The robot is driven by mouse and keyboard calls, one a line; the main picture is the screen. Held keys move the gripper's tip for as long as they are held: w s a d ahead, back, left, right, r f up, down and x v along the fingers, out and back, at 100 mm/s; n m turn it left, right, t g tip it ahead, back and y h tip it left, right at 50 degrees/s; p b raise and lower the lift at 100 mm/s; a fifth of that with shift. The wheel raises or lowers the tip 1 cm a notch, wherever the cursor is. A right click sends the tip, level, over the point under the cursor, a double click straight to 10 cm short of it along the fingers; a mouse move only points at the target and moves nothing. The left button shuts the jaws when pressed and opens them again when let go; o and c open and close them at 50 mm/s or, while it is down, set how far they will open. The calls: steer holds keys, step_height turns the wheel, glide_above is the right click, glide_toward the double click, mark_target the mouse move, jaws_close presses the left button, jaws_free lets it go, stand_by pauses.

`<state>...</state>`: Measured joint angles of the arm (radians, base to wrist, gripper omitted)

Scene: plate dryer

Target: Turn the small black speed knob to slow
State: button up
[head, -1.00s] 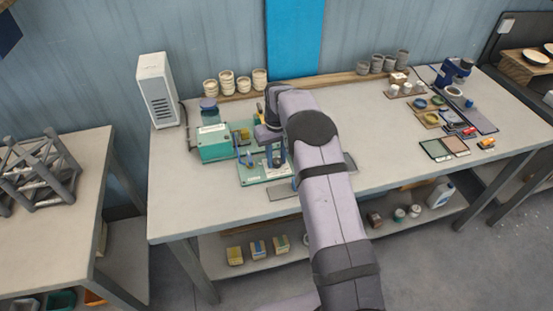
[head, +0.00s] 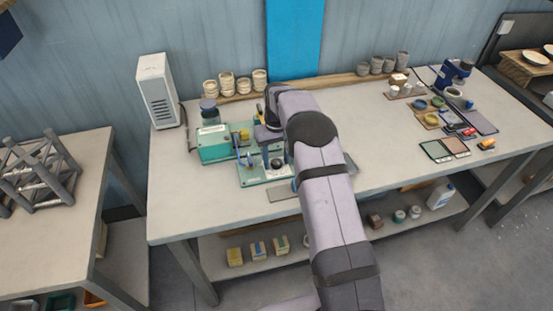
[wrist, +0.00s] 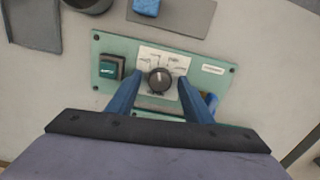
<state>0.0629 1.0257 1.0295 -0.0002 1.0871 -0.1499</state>
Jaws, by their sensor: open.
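The small black speed knob (wrist: 159,79) sits on a pale dial label (wrist: 176,62) with markings, on a green panel (wrist: 208,73). A light mark on the knob points toward the top of the wrist view. My gripper (wrist: 159,82) is open, its two blue fingers apart on either side of the knob. I cannot tell whether either finger touches it. A dark green square button (wrist: 110,72) is left of the knob. In the head view the panel (head: 251,179) lies on the table, with my arm partly over it.
A teal box (head: 214,152) stands left of the panel. A white vented unit (head: 157,90) and several pale cups (head: 228,82) stand behind. Small bowls, tiles and a blue device (head: 453,72) are at the right.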

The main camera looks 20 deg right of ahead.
mark_target(277, 163)
step_height(277, 163, up, 7)
steer(key=shift+f+b, duration=0.2)
steer(key=shift+b, duration=0.9)
steer(key=shift+r, duration=0.35)
steer(key=shift+s+a+r, duration=0.1)
steer(key=shift+s+r, duration=0.05)
steer(key=shift+s, duration=0.2)
steer(key=s+a+f, duration=0.1)
steer(key=s, duration=1.5)
steer(key=s+a+f+m, duration=0.1)
steer(key=s+a, duration=0.1)
steer(key=s, duration=1.4)
steer(key=shift+s+a, duration=0.15)
steer(key=shift+s, duration=0.25)
